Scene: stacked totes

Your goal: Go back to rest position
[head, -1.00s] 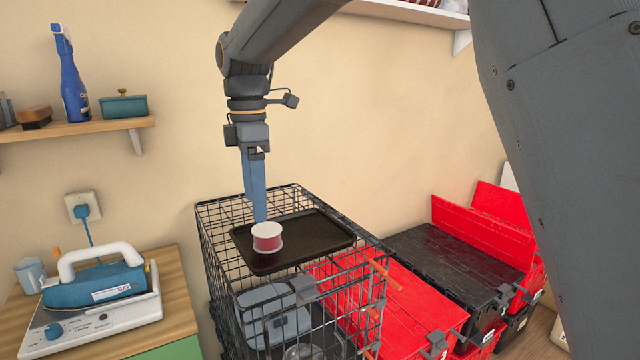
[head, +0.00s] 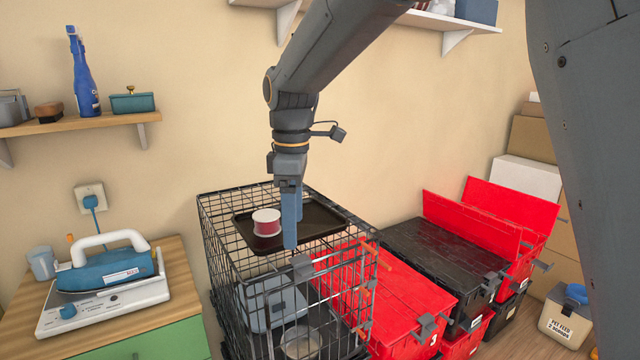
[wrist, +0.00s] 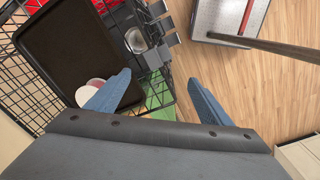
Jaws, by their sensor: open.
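A red and white spool (head: 267,222) stands upright on a black tray (head: 318,215) on top of the wire cage (head: 222,245). The spool (wrist: 88,92) is partly hidden behind one finger in the wrist view.
Red and black totes (head: 440,262) are stacked right of the cage. A blue iron (head: 108,270) sits on a wooden-topped cabinet at left. Shelves hang on the wall, one with a blue spray bottle (head: 82,80). Wooden floor (wrist: 205,75) shows beside the cage.

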